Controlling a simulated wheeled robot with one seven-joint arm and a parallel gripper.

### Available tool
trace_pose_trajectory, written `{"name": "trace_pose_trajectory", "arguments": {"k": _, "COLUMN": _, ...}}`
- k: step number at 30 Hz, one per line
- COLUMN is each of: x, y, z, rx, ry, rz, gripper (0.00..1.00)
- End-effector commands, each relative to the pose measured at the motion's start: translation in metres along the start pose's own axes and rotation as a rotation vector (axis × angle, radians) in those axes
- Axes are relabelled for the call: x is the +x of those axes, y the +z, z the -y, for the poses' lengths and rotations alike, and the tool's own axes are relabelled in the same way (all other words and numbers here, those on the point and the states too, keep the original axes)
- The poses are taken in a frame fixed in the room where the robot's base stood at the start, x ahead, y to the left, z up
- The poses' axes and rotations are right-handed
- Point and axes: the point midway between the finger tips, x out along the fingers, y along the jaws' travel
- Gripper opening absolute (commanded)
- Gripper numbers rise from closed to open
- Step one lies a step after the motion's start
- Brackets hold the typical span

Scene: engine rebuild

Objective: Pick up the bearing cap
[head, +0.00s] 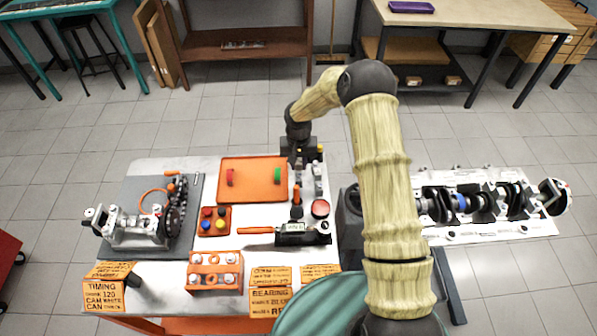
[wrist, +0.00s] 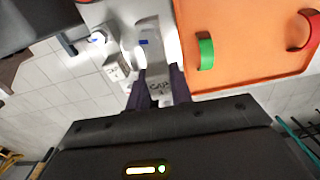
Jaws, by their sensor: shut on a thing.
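My gripper (wrist: 159,80) is shut on a grey bearing cap (wrist: 160,92) with dark lettering on its face, between the two dark fingers in the wrist view. In the head view my gripper (head: 302,158) is at the back right of the table, just right of the orange tray, and it hides the held cap. I cannot tell whether the cap touches the table. More small grey parts (head: 318,178) stand in a row beside the gripper.
The orange tray (head: 252,192) holds a red and a green curved shell (wrist: 206,53). A screwdriver, a red round item (head: 320,208) and a black-and-orange tool (head: 290,232) lie in front. The crankshaft in its block (head: 480,205) is at right, beyond my arm. A timing assembly (head: 140,225) is at left.

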Motion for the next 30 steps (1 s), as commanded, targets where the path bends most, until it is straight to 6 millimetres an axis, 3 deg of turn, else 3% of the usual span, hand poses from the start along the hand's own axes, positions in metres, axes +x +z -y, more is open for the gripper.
{"name": "trace_pose_trajectory", "arguments": {"k": 9, "x": -0.048, "y": -0.001, "z": 0.000, "rx": 0.000, "ry": 0.000, "rz": -0.002, "gripper": 0.00}}
{"name": "trace_pose_trajectory", "arguments": {"k": 30, "x": -0.057, "y": -0.001, "z": -0.001, "rx": 0.002, "ry": 0.000, "rz": -0.001, "gripper": 0.00}}
